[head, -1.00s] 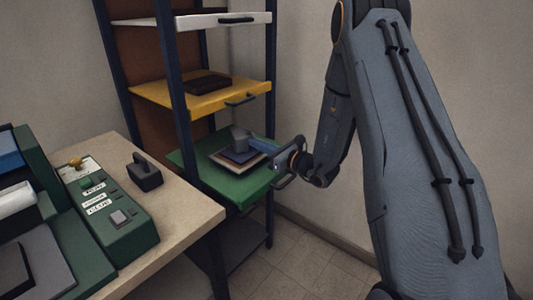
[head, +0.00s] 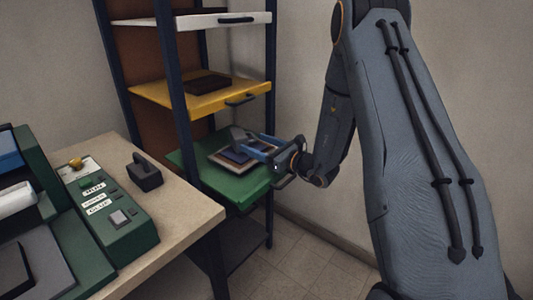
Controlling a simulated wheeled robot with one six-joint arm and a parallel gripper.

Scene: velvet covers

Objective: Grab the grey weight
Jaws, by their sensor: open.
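A grey weight (head: 237,133) rests on a small stack of flat, book-like items (head: 222,161) on the green pull-out shelf (head: 233,188) of the rack. My gripper (head: 249,144) reaches in from the right over the stack. Its two bluish fingers are spread apart and point left toward the weight. The fingers partly cover the weight, so I cannot tell whether it sits between them or touches them. A second dark grey block with a handle (head: 145,175) stands on the table at the left.
The yellow shelf (head: 190,98) with a dark brown item (head: 207,84) is above the green one. A blue-black rack post (head: 175,85) stands left of the stack. The wooden table (head: 185,215) holds a green control box (head: 108,215). Floor at the lower right is clear.

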